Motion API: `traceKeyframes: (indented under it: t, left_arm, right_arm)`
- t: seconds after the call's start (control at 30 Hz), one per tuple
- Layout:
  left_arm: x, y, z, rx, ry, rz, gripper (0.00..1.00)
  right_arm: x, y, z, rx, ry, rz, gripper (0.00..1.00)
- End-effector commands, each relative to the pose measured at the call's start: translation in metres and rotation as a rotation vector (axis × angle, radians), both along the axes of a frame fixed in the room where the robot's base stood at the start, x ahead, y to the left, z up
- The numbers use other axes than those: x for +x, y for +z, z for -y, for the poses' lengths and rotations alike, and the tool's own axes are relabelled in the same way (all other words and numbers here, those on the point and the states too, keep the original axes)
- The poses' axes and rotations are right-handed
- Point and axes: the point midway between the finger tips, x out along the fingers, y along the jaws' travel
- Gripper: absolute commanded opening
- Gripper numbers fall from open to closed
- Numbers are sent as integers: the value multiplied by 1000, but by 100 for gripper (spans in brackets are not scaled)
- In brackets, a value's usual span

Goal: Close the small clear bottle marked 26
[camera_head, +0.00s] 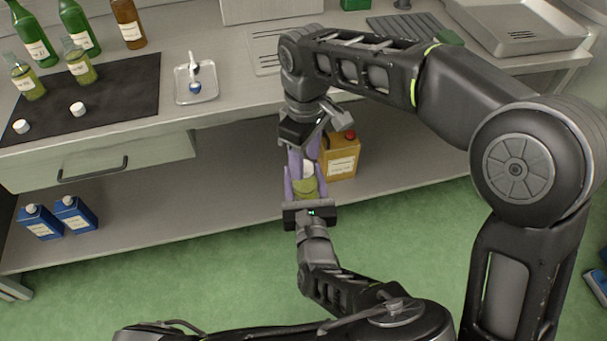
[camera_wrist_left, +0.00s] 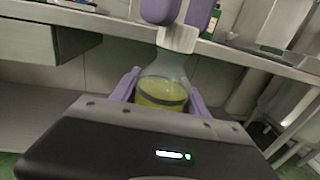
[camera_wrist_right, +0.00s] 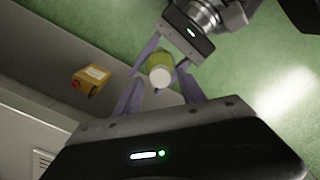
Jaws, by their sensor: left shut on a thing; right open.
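A small clear bottle with yellow-green liquid (camera_head: 305,187) stands upright in my left gripper (camera_head: 304,180), whose purple fingers are shut on its sides. It also shows in the left wrist view (camera_wrist_left: 161,93). No number is readable on it. A white cap (camera_wrist_left: 177,38) sits at the top of its neck; from above, the cap (camera_wrist_right: 160,77) covers the mouth. I cannot tell how tight it is. My right gripper (camera_head: 304,155) is above, pointing down, open, with its fingertips (camera_wrist_left: 181,14) either side of and just above the cap.
The counter's dark mat (camera_head: 120,105) holds similar small bottles (camera_head: 80,67), two loose white caps (camera_head: 77,109) and taller bottles (camera_head: 30,35) behind. A small tray (camera_head: 197,90) lies beside it. A yellow can (camera_head: 341,157) stands on the lower shelf, close behind the grippers.

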Motion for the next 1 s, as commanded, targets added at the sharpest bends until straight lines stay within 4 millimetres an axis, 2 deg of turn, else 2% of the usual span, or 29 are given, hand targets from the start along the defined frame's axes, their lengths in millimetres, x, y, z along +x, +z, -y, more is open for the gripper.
traceKeyframes:
  t: [0.13,0.43,1.0]
  left_arm:
    - [0,1,0,-1,0,2,0]
    - [0,1,0,-1,0,2,0]
    - [0,1,0,-1,0,2,0]
  right_arm:
    - [0,-12,0,0,0,-1,47]
    - [0,-14,0,0,0,0,47]
    - [0,-13,0,1,0,0,2]
